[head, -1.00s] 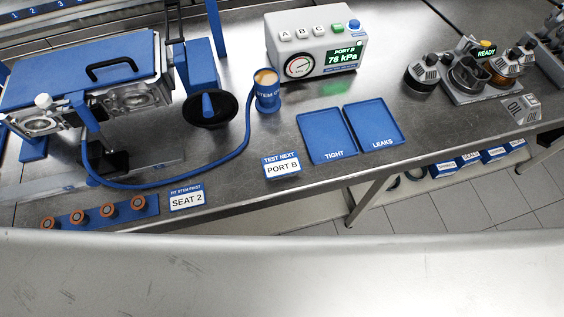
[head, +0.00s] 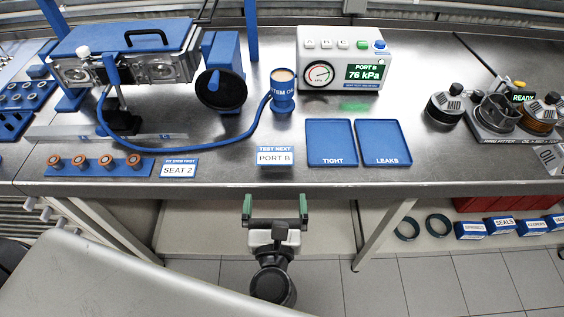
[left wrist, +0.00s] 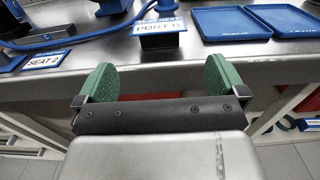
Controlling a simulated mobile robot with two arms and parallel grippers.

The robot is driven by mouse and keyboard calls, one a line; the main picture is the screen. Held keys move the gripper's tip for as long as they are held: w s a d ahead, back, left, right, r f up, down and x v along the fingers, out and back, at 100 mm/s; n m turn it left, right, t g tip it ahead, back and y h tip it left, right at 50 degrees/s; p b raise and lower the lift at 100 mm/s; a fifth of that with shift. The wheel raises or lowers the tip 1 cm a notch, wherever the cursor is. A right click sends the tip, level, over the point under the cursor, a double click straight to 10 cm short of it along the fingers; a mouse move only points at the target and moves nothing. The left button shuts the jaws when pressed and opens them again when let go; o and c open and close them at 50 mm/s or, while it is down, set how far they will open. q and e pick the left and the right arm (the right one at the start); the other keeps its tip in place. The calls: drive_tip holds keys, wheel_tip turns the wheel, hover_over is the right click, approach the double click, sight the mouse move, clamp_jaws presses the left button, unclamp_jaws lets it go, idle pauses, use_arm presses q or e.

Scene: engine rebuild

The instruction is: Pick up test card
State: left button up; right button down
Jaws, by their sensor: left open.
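The test card (head: 275,156), a white card marked PORT B with a blue TEST NEXT header, stands near the front edge of the steel bench. It also shows in the left wrist view (left wrist: 158,28), just beyond the fingers. My left gripper (head: 275,208) is open and empty, with green finger pads, in front of the bench edge and below the card. In the left wrist view the left gripper (left wrist: 160,85) has its fingers wide apart, with the card lying ahead between them. My right gripper is not in view.
The blue TIGHT tray (head: 331,128) and LEAKS tray (head: 385,128) lie right of the card. The SEAT 2 card (head: 178,168) is to the left. A blue hose (head: 190,147) curves behind it to the STEM OIL cup (head: 283,102). The gauge box (head: 342,45) stands behind.

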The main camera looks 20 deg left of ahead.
sight(275, 165)
use_arm(q)
drive_tip(key=p+x, duration=0.1)
drive_tip(key=x, duration=0.4)
drive_tip(key=shift+w+a+r, duration=0.1)
drive_tip(key=p+x, duration=0.2)
drive_tip(key=x, duration=0.3)
drive_tip(key=shift+r+p, duration=0.1)
drive_tip(key=shift+p, duration=0.2)
drive_tip(key=shift+w+a, duration=0.1)
drive_tip(key=shift+w, duration=0.1)
drive_tip(key=shift+s, duration=0.1)
drive_tip(key=shift+c, duration=0.5)
drive_tip(key=c, duration=0.5)
